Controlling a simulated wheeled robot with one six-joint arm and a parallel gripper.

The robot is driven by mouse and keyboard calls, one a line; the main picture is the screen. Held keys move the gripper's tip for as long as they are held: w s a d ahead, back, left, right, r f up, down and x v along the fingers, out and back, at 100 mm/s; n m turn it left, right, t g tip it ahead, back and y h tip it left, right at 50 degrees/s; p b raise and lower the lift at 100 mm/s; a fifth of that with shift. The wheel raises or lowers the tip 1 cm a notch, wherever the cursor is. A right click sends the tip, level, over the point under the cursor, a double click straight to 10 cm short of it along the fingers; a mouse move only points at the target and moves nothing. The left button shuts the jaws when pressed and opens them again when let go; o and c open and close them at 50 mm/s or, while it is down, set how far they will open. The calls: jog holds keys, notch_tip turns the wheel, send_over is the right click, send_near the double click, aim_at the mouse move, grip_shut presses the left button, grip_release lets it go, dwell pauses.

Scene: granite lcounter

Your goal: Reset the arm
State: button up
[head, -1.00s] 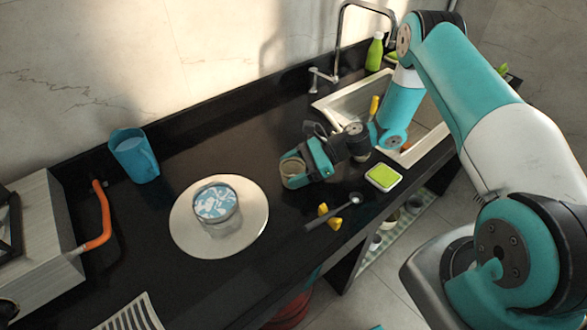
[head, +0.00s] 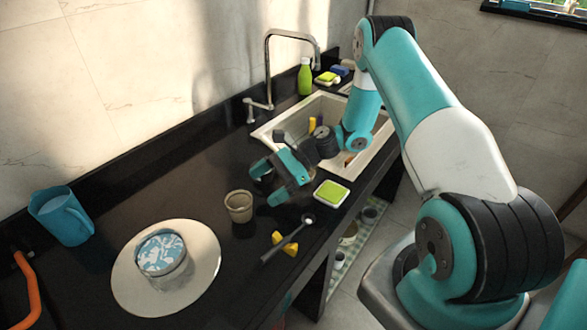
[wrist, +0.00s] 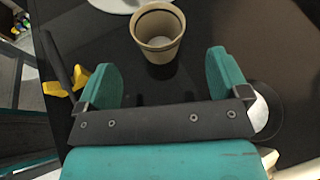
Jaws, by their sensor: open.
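My gripper (head: 264,184) is open and empty just above the black counter, to the right of a tan cup. Its two teal fingers (wrist: 163,75) show spread apart in the wrist view, with nothing between them. The tan cup (head: 239,207) stands upright on the counter, apart from the fingers. In the wrist view the cup (wrist: 158,35) is ahead of the fingertips, its open mouth visible. My arm reaches in from the right, over the sink side.
A white plate (head: 128,280) bears a blue-patterned bowl (head: 162,253). A blue pitcher (head: 61,215) stands at left. A dark ladle (head: 287,240), yellow pieces (head: 284,243) and a green sponge dish (head: 331,193) lie near the front edge. The sink (head: 272,131) and faucet (head: 268,70) are behind.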

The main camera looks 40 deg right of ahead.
jog(key=b+v, duration=0.1)
jog(key=v, duration=0.8)
jog(key=shift+d, duration=0.15)
jog(key=shift+r, duration=0.15)
jog(key=s+a+r+n+g+h, duration=0.2)
jog(key=s+a+r+n+h, duration=0.1)
jog(key=a+r+n, duration=0.4)
jog(key=s+a+r+n+g+h, duration=0.1)
jog(key=s+a+r+n+h, duration=0.15)
jog(key=a+r+n, duration=0.45)
jog(key=s+a+r+n+h, duration=0.2)
jog(key=s+n, duration=0.3)
jog(key=s, duration=0.3)
jog(key=s+a+r+n+t+h, duration=0.1)
jog(key=s+a+r+n, duration=0.2)
jog(key=s+n, duration=0.3)
jog(key=s+a, duration=0.1)
jog(key=s, duration=0.2)
jog(key=shift+s+a+h, duration=0.25)
jog(key=shift+s+h, duration=0.05)
jog(key=shift+h, duration=0.05)
jog(key=shift+c, duration=0.3)
